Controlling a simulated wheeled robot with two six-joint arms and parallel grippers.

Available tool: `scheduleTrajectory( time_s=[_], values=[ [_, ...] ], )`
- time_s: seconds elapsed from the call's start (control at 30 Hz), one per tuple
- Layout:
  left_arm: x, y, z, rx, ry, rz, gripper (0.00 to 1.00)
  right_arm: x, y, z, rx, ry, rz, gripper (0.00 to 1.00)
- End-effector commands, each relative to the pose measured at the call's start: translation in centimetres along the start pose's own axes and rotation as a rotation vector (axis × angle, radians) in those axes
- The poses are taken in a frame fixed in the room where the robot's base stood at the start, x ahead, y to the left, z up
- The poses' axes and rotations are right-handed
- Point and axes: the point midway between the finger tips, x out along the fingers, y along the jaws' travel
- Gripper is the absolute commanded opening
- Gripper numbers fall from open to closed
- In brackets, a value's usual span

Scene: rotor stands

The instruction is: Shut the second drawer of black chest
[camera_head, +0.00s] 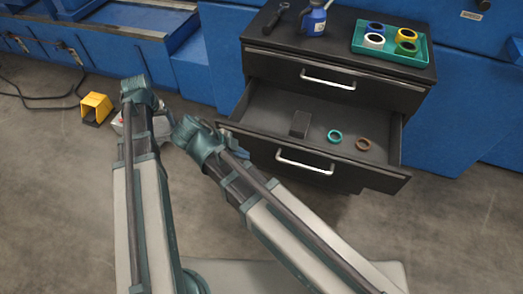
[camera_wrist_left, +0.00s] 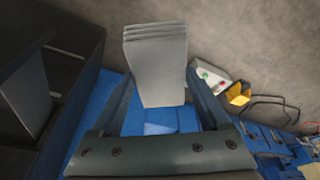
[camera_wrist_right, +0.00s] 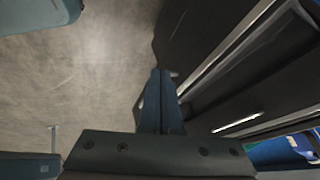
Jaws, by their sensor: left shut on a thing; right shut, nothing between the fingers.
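The black chest (camera_head: 420,98) stands at the upper right in the head view. Its top drawer (camera_head: 290,68) is shut. Its second drawer (camera_head: 350,176) is pulled well out, with a silver handle (camera_head: 305,162). It holds a dark block (camera_head: 300,124), a teal ring (camera_head: 335,136) and a brown ring (camera_head: 363,144). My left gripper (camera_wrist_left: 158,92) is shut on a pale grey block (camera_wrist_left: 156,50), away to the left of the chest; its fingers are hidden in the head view. My right gripper (camera_wrist_right: 160,75) is shut and empty, left of the drawer's front left corner.
On the chest top are a teal tray (camera_head: 418,62) with several tape rolls, a blue bottle (camera_head: 315,20) and a dark tool (camera_head: 276,18). A yellow pedal (camera_head: 96,106) is on the floor at left. Blue machinery (camera_head: 80,52) lines the back. Floor before the drawer is clear.

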Motion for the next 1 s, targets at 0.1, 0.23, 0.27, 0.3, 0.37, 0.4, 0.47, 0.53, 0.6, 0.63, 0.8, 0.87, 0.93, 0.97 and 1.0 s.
scheduleTrajectory(
  time_s=[0.1,0.23,0.27,0.3,0.37,0.4,0.47,0.53,0.6,0.63,0.8,0.87,0.93,0.97,1.0],
  values=[
    [0.1,0.0,0.0,0.0,0.0,0.0,0.24,-0.5,-0.1,0.6,0.084,0.008,-0.022,0.0],
    [0.1,0.0,0.0,0.0,0.0,0.0,0.24,-0.7,-0.1,0.8,0.126,0.011,-0.032,0.0],
    [0.1,0.0,0.0,0.0,0.0,0.0,0.24,-0.7,-0.1,0.8,0.13,0.011,-0.033,0.0],
    [0.1,0.0,0.0,0.0,0.0,0.0,0.24,-0.7,-0.1,0.8,0.132,0.012,-0.033,0.0],
    [0.2,0.0,0.1,0.0,0.0,0.0,0.24,-0.6,-0.1,0.8,0.133,0.012,-0.033,0.0],
    [0.4,0.0,0.1,0.0,0.0,0.0,0.24,-0.4,0.0,0.8,0.132,0.012,-0.032,0.0],
    [0.8,0.0,0.2,0.0,0.0,0.0,0.24,0.1,0.0,0.8,0.132,0.012,-0.032,0.0],
    [1.6,0.0,0.4,0.0,0.0,0.0,0.24,1.0,0.1,0.9,0.132,0.012,-0.031,0.0],
    [2.5,0.0,0.7,0.0,0.0,0.0,0.24,2.1,0.1,0.9,0.132,0.012,-0.031,0.0],
    [2.9,0.0,0.8,0.0,0.0,0.0,0.24,2.7,0.1,0.9,0.132,0.012,-0.031,0.0],
    [5.3,0.0,1.5,0.0,0.0,0.0,0.24,5.7,0.1,0.9,0.132,0.012,-0.03,0.0],
    [6.1,0.0,1.7,0.0,0.0,0.0,0.24,6.8,0.0,0.9,0.132,0.012,-0.03,0.0],
    [7.0,0.0,1.9,0.0,0.0,0.0,0.24,7.9,0.0,0.9,0.131,0.012,-0.03,0.0],
    [7.4,0.0,2.0,0.0,0.0,0.0,0.24,8.4,-0.1,0.9,0.131,0.012,-0.03,0.0],
    [7.8,0.0,2.2,0.0,0.0,0.0,0.24,9.0,-0.1,0.9,0.132,0.012,-0.03,0.0]
  ],
)
